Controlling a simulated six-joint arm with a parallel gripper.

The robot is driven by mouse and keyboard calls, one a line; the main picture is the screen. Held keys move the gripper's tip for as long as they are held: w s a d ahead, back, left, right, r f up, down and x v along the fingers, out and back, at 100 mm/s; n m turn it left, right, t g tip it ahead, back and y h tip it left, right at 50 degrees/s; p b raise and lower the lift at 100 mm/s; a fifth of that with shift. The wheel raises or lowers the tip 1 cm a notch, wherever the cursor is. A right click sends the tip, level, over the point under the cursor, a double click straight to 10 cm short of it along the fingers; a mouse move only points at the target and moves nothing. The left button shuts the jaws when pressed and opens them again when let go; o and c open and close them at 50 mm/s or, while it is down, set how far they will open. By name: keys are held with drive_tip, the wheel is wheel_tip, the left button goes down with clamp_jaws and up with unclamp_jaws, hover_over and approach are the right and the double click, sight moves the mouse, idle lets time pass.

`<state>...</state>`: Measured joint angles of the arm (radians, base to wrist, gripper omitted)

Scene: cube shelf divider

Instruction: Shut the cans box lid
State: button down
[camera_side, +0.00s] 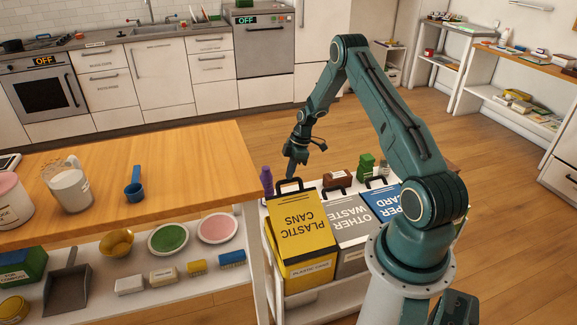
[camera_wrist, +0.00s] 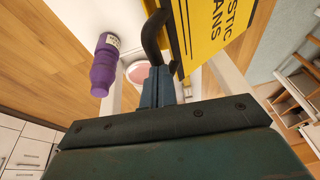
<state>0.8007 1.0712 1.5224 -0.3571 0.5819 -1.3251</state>
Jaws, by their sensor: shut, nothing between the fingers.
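The yellow cans box (camera_side: 308,268), marked plastic cans, stands on a low white shelf unit beside the wooden counter. Its yellow lid (camera_side: 303,226) slants with the black handle (camera_side: 289,183) at the far edge; how far it stands open is hard to tell. In the wrist view the lid (camera_wrist: 205,30) fills the top right, with the handle (camera_wrist: 151,38) curving from its edge. My gripper (camera_side: 290,174) points down close behind the handle. Its fingers (camera_wrist: 157,80) are together and empty, beside the lid edge; whether they touch it is unclear.
A purple bottle (camera_side: 266,180) stands left of my gripper, also in the wrist view (camera_wrist: 104,66). A grey other-waste box (camera_side: 347,232) and a blue paper box (camera_side: 386,205) stand right. The wooden counter (camera_side: 190,165) lies left. Open floor is behind.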

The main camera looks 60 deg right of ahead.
drive_tip(key=w+d+f, duration=0.2)
drive_tip(key=f, duration=0.4)
drive_tip(key=w+d+f, duration=0.2)
drive_tip(key=f, duration=0.3)
drive_tip(key=shift+f, duration=0.4)
drive_tip(key=shift+r, duration=0.1)
drive_tip(key=w+d+r, duration=0.2)
drive_tip(key=d+r, duration=0.4)
drive_tip(key=r, duration=0.6)
